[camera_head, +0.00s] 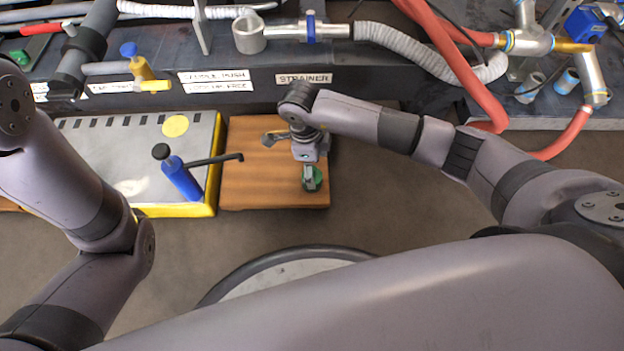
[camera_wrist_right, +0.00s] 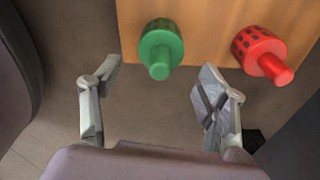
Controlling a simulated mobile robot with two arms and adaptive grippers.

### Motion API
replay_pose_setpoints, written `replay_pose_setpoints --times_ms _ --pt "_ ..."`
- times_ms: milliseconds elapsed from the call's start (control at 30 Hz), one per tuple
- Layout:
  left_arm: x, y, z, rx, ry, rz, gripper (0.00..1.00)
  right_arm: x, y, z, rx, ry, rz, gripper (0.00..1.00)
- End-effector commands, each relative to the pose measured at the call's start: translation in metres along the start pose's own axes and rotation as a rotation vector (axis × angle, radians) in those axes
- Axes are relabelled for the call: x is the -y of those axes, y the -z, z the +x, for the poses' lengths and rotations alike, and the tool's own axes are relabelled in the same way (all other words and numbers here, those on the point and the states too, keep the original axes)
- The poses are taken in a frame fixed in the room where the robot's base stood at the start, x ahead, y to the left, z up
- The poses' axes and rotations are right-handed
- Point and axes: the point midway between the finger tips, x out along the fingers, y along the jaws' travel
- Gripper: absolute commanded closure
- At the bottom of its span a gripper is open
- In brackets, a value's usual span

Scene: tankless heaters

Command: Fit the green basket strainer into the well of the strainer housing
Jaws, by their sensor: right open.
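The green basket strainer (camera_head: 318,180) lies near the front right edge of a wooden board, partly hidden by my right gripper (camera_head: 309,178). In the right wrist view, the green strainer (camera_wrist_right: 160,48) has a slotted basket and a narrower stem. My right gripper (camera_wrist_right: 157,75) is open there, its fingers apart on either side and short of the strainer, with nothing between them. A grey open cup on the pipe line, which looks like the strainer housing (camera_head: 249,36), stands behind the label reading STRAINER (camera_head: 303,79). My left arm shows, but its gripper does not.
A red strainer (camera_wrist_right: 262,50) lies right of the green one in the wrist view. The wooden board (camera_head: 245,185) adjoins a yellow-edged metal plate (camera_head: 130,185) bearing a blue tool (camera_head: 182,180). Red hoses (camera_head: 465,75) run at right. A round-topped stool (camera_head: 290,275) stands in front.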

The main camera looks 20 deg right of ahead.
Motion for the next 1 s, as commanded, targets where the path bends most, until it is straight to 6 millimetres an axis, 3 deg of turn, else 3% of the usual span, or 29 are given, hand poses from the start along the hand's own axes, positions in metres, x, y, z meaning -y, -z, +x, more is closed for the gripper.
replay_pose_setpoints --times_ms 400,667,1000 --pt "-0.009 0.016 -0.045 0.0 0.0 0.0 0.61 -0.002 -0.006 0.05 -0.001 -0.002 0.0 0.32" --pt "-0.009 0.015 -0.043 0.001 0.0 -0.001 0.61 -0.002 -0.006 0.049 0.0 -0.001 0.0 0.33" --pt "-0.009 0.015 -0.043 0.001 0.0 -0.001 0.61 -0.002 -0.006 0.049 0.0 -0.001 0.0 0.56"
